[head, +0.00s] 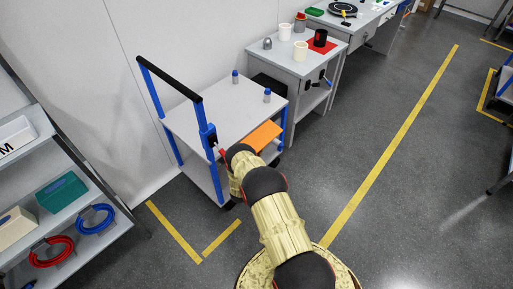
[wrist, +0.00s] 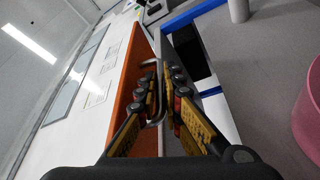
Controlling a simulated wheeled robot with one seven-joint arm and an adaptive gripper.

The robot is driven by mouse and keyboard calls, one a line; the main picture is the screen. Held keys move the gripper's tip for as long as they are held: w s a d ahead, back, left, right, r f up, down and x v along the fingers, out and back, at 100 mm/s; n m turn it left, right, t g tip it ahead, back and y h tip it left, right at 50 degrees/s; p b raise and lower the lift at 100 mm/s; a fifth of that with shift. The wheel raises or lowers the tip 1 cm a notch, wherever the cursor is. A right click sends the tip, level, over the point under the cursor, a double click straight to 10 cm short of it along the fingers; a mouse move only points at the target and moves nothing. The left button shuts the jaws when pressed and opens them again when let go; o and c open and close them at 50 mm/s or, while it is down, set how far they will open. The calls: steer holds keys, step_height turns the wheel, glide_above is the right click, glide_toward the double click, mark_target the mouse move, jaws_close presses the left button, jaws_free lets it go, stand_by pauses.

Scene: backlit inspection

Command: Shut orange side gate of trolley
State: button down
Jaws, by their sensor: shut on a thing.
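The trolley (head: 200,115) has a grey top, blue posts and a black push bar. Its orange side gate (head: 262,136) stands out at a slant from the side nearest my arm. In the wrist view the orange gate (wrist: 125,75) lies left of my gripper (wrist: 160,82), with a gap between it and the trolley's blue edge (wrist: 195,14). My gripper is shut on the gate's bent metal handle (wrist: 149,62). In the head view my own arm hides the gripper and part of the gate.
A grey side table (head: 290,65) with cups stands behind. A shelf (head: 75,200) is at left. A pink object (wrist: 308,120) is at the wrist view's right edge. Floor at right is clear.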

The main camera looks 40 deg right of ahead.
mark_target(261, 145)
steer(key=r+n+y+p, duration=0.1)
steer(key=r+n, duration=0.1)
steer(key=s+r+n+p, duration=0.1)
steer(key=r+n, duration=0.1)
steer(key=shift+r+n+y, duration=0.1)
steer(key=shift+n+y, duration=0.3)
steer(key=shift+r+p, duration=0.45)
steer(key=shift+r, duration=0.3)
step_height(261, 145, up, 2)
steer(key=n+y+p, duration=0.1)
steer(key=n, duration=0.1)
steer(key=shift+w+r+n+g, duration=0.1)
steer(key=shift+n+g, duration=0.2)
steer(key=r+n, duration=0.1)
steer(key=w+r+n+g+p, duration=0.1)
steer(key=shift+r+n+y, duration=0.15)
steer(key=shift+n+y, duration=0.15)
steer(key=shift+y, duration=0.1)
steer(key=shift+w+a+r, duration=0.15)
steer(key=shift+w+r, duration=0.7)
steer(key=shift+r, duration=0.1)
steer(key=c, duration=2.2)
jaws_free()
